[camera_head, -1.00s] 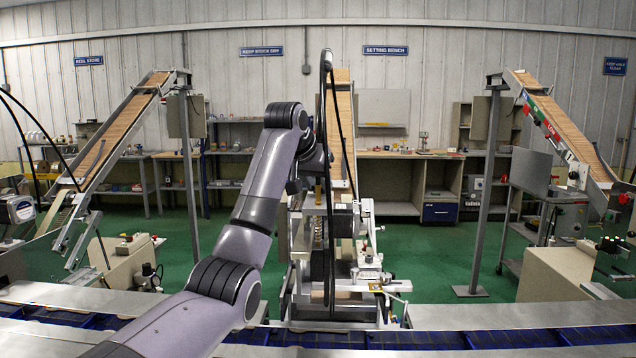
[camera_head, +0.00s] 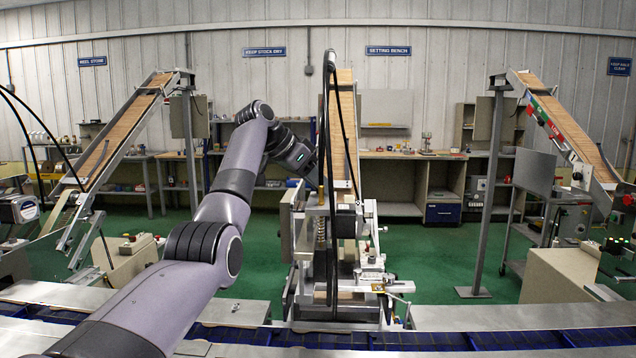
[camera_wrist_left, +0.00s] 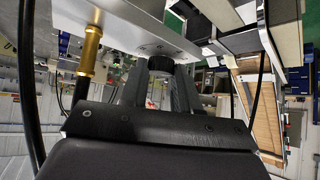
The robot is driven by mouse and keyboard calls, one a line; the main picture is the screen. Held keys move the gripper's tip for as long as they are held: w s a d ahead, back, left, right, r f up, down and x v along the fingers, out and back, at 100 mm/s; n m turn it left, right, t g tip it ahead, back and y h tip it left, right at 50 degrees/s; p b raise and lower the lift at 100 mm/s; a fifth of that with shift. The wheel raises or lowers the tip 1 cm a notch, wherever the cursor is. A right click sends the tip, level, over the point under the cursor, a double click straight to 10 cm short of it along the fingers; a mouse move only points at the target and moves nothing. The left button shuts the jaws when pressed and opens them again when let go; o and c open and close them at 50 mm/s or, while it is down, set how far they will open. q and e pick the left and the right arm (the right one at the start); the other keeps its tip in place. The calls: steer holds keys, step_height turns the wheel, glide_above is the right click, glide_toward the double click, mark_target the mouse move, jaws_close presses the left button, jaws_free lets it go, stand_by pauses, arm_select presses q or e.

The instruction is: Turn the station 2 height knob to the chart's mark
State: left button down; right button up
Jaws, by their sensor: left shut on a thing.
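My left gripper (camera_head: 314,168) reaches in from the left to the upper part of the middle station (camera_head: 340,235) in the head view. In the left wrist view its two grey fingers (camera_wrist_left: 160,78) are shut on a round black knob (camera_wrist_left: 160,63) under a pale metal plate (camera_wrist_left: 140,30). The knob cannot be made out in the head view, and any pointer or scale by it is not legible. No chart can be made out in these views. My right gripper is not in view.
A brass fitting (camera_wrist_left: 90,48) and a black hose stand close to the fingers in the left wrist view. A black cable loop (camera_head: 332,120) hangs by the station. A blue-lined conveyor (camera_head: 450,338) runs across the front. Slatted inclines (camera_head: 115,130) stand at both sides.

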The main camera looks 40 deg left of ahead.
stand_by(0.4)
arm_select(q)
steer(key=c, duration=0.8)
jaws_free()
steer(key=shift+b+v, duration=0.4)
steer(key=shift+v, duration=3.2)
steer(key=shift+f, duration=0.1)
